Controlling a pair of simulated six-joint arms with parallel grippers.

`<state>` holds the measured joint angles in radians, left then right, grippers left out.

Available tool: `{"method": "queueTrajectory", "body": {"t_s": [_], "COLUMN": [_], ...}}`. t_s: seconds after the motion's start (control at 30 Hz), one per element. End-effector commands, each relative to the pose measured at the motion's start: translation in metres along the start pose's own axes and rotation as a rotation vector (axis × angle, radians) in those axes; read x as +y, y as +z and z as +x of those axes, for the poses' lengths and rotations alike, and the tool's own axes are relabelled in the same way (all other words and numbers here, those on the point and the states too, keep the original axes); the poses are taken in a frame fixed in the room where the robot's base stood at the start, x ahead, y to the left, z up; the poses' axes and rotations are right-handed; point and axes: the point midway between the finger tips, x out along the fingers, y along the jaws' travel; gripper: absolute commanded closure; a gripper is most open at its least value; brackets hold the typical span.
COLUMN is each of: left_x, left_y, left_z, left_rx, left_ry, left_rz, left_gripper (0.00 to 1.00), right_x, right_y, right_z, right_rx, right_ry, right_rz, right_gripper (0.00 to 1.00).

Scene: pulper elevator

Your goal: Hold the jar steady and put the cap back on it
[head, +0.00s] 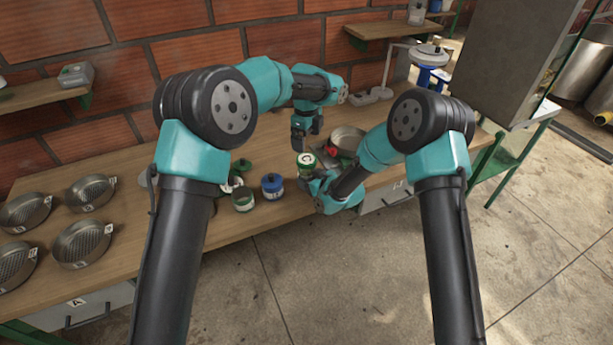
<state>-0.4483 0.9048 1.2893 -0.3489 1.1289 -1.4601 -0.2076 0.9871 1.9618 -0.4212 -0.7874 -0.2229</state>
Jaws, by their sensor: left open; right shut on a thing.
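A small green jar (306,168) with a white marked disc on top stands upright near the middle of the bench in the head view. My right gripper (308,178) is at its near side and shut on it; the finger contact is mostly hidden. My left gripper (298,145) points down above and slightly behind the green jar, open and empty, apart from it. I cannot tell which jar the cap fits.
A blue-capped jar (272,188) stands between the two green ones. Several sieves (78,250) fill the bench's left end. The brick wall (200,60) closes the back.

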Motion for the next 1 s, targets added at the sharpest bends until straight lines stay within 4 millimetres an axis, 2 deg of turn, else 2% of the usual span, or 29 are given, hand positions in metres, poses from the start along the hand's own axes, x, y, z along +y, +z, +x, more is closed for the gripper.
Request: {"method": "queueTrajectory", "body": {"t_s": [1.0], "left_x": [0.0], "left_y": [0.0], "left_z": [0.0], "left_rx": [0.0], "left_ry": [0.0], "left_rz": [-1.341], "left_gripper": [0.07], "right_x": [0.0], "right_y": [0.0], "right_z": [0.0], "right_rx": [0.0], "right_ry": [0.0], "right_rz": [0.0], "right_gripper": [1.0]}}
